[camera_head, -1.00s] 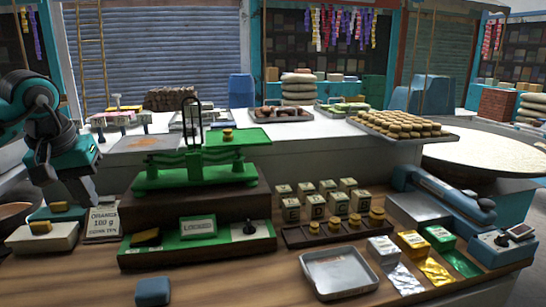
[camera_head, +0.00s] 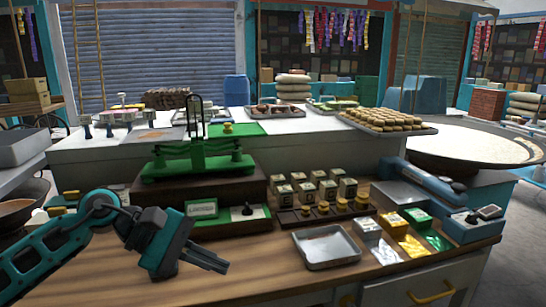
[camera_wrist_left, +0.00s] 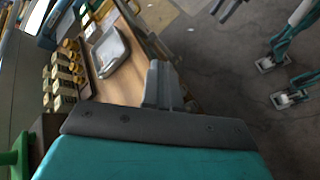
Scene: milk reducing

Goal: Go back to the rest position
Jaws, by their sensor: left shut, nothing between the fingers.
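My left gripper (camera_head: 207,260) is shut and empty. In the head view it hangs at the lower left, in front of the wooden counter (camera_head: 262,255), pointing right. In the left wrist view its fingers (camera_wrist_left: 163,85) are together, with the counter edge and the grey floor beyond them. My right gripper is not in the head view.
A green balance scale (camera_head: 200,165) stands on a dark box on the counter. A metal tray (camera_head: 326,247) sits near the front edge. Grey floor (camera_wrist_left: 235,60) is open in the wrist view.

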